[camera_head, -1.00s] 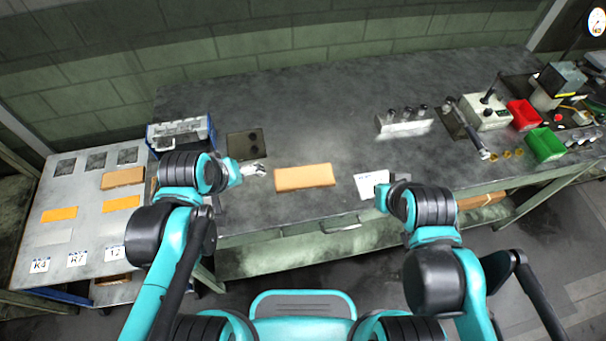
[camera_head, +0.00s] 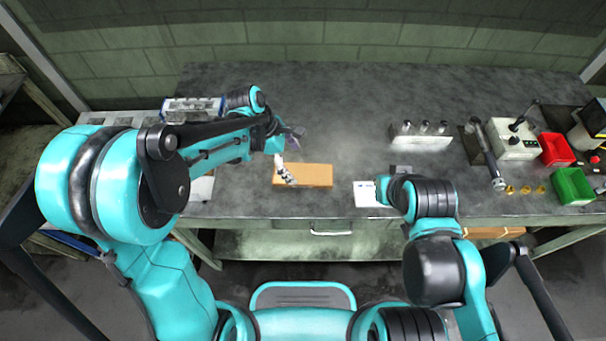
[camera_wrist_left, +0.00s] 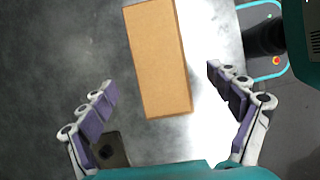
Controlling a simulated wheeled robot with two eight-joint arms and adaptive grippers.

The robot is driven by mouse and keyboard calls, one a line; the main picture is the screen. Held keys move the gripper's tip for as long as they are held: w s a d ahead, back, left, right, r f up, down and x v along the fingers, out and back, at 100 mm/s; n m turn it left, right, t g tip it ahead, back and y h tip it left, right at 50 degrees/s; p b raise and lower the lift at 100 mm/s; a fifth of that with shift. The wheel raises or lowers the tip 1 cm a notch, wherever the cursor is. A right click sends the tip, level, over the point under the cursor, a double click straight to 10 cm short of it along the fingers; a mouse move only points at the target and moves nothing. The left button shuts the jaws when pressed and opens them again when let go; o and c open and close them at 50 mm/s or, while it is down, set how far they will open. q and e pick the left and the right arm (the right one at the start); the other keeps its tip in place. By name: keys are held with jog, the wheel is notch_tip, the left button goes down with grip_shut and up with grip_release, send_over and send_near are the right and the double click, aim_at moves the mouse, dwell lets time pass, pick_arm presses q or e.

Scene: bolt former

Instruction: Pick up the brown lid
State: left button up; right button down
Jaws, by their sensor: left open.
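The brown lid (camera_head: 315,174) is a flat, light-brown rectangle lying on the grey workbench near its front edge. My left gripper (camera_head: 291,156) is over the lid's left part in the head view, with one finger crossing in front of it. In the left wrist view the lid (camera_wrist_left: 158,58) runs lengthwise between the two spread fingers of the open, empty left gripper (camera_wrist_left: 160,78). Clear gaps show on both sides, and contact is not visible. My right arm ends beside a white labelled card (camera_head: 365,194); its fingers cannot be made out.
A holder with several upright cylinders (camera_head: 421,142) stands at the back right. A red bin (camera_head: 556,150), a green bin (camera_head: 572,186) and a grey device (camera_head: 512,140) are farther right. A blue-edged case (camera_head: 193,106) is at the left. The bench behind the lid is clear.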

aim_at(302, 173)
pick_arm(q)
jog(key=b+x, duration=0.2)
jog(key=x, duration=0.3)
jog(key=shift+w+a+f, duration=0.1)
jog(key=shift+w+f, duration=0.05)
jog(key=shift+f, duration=0.05)
jog(key=shift+r, duration=0.1)
jog(key=c, duration=1)
jog(key=shift+o, duration=0.2)
jog(key=shift+r, duration=0.1)
